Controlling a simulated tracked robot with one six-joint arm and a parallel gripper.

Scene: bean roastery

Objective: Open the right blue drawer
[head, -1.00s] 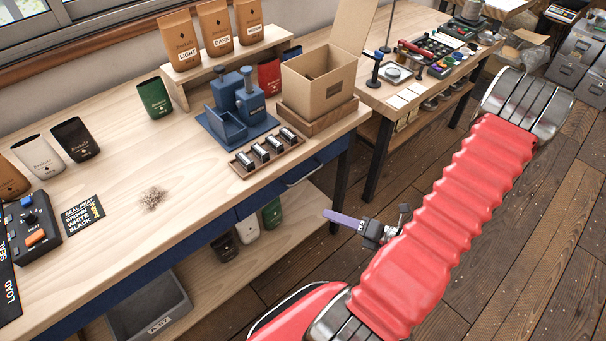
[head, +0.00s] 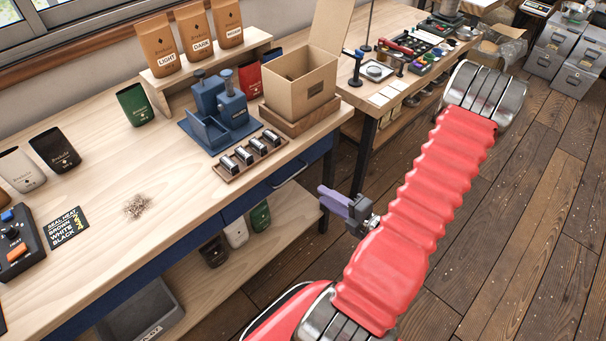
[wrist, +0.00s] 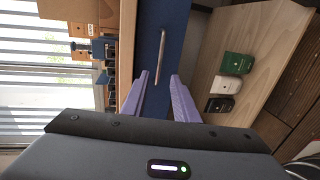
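The right blue drawer (head: 268,190) is set under the bench top, with a thin metal bar handle (head: 287,175) on its front. The drawer looks shut. In the wrist view the blue front (wrist: 166,14) and its bar handle (wrist: 161,55) are straight ahead. My gripper (head: 322,192) is in front of the bench, to the right of the handle. In the wrist view my gripper (wrist: 159,75) has its two purple fingers apart, with nothing held. The handle lines up with the gap between the fingers but looks to be beyond the tips.
The bench top (head: 175,190) bears a blue press (head: 222,105), a rack of small metal pieces (head: 250,152) and a cardboard box (head: 300,85). Bags stand on the lower shelf (head: 225,268). A dark bench leg (head: 326,200) is close behind my gripper.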

